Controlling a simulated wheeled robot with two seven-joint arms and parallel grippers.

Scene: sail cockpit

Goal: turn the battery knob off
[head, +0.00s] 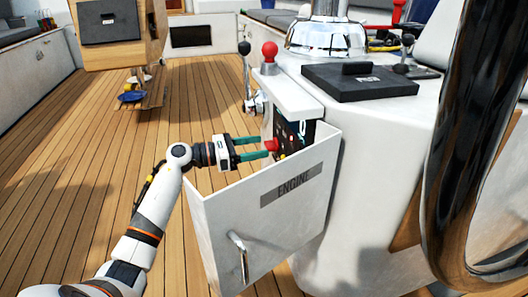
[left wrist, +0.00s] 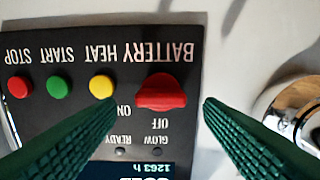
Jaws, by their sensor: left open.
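The red battery knob (head: 272,145) is on the dark engine panel (head: 293,132), behind the open "ENGINE" door (head: 262,205). In the left wrist view the knob (left wrist: 161,93) appears upside down, under the word BATTERY. Its broad red grip lies roughly sideways, with ON at its lower left and OFF just below. My left gripper (head: 267,149) is open, its green fingers pointing at the panel. In the left wrist view the fingertips (left wrist: 160,103) stand on either side of the knob, with a gap on each side. My right gripper is not in view.
Yellow (left wrist: 101,87), green (left wrist: 58,87) and red (left wrist: 19,86) buttons sit beside the knob. A chrome part (left wrist: 285,105) is to the right in the wrist view. A red-topped lever (head: 269,52) stands above the panel. The steering wheel (head: 470,150) is at right. Open deck lies left.

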